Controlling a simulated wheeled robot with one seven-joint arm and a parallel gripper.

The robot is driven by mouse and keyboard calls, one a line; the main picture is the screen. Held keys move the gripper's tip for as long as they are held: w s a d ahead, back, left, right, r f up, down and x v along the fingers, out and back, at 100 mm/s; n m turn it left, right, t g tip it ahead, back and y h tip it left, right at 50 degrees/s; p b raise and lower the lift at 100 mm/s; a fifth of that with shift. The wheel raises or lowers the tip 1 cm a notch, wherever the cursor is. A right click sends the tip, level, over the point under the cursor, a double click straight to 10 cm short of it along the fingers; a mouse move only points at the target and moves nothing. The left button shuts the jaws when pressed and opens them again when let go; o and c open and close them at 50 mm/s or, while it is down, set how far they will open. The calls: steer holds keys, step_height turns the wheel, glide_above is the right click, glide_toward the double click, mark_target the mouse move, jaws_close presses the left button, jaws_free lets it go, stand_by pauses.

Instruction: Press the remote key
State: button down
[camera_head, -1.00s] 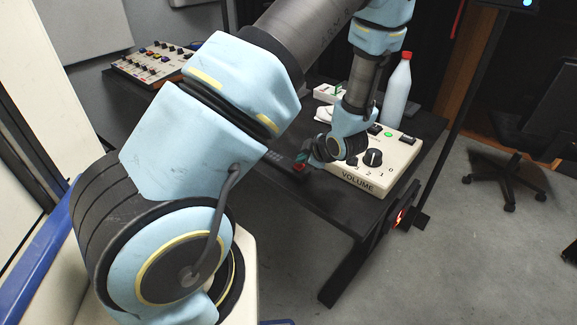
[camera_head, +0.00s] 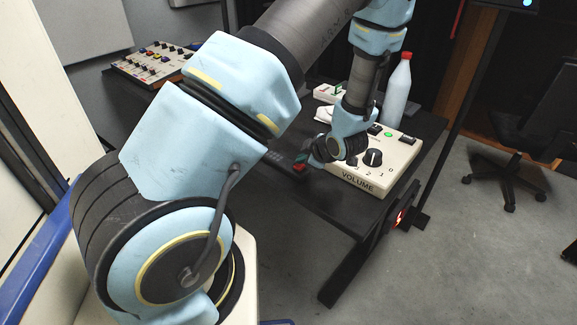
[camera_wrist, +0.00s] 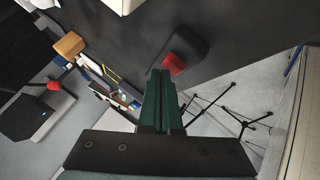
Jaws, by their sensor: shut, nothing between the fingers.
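A small dark remote (camera_head: 276,158) with faint keys appears to lie near the front edge of the black table, left of my gripper. My gripper (camera_head: 301,160) is low at that edge, its green fingers together and empty. In the wrist view, the closed green fingertips (camera_wrist: 160,73) point at a black block (camera_wrist: 190,42) with a red end (camera_wrist: 173,64), which may be the remote. The tips appear close beside the red end; I cannot tell whether they touch it. My wrist partly hides this area in the head view.
A cream volume box (camera_head: 393,172) with a black knob stands right of my gripper on the black table (camera_head: 330,205). A white bottle (camera_head: 396,95) with a red cap stands behind it. A button panel (camera_head: 150,65) is at the far left.

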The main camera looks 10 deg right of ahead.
mark_target(302, 167)
steer(key=shift+f, duration=0.1)
steer(key=shift+f+b, duration=0.4)
stand_by(0.4)
steer(key=shift+r+p, duration=0.4)
steer(key=shift+r, duration=0.2)
step_height(302, 167, up, 6)
steer(key=p, duration=0.5)
stand_by(0.4)
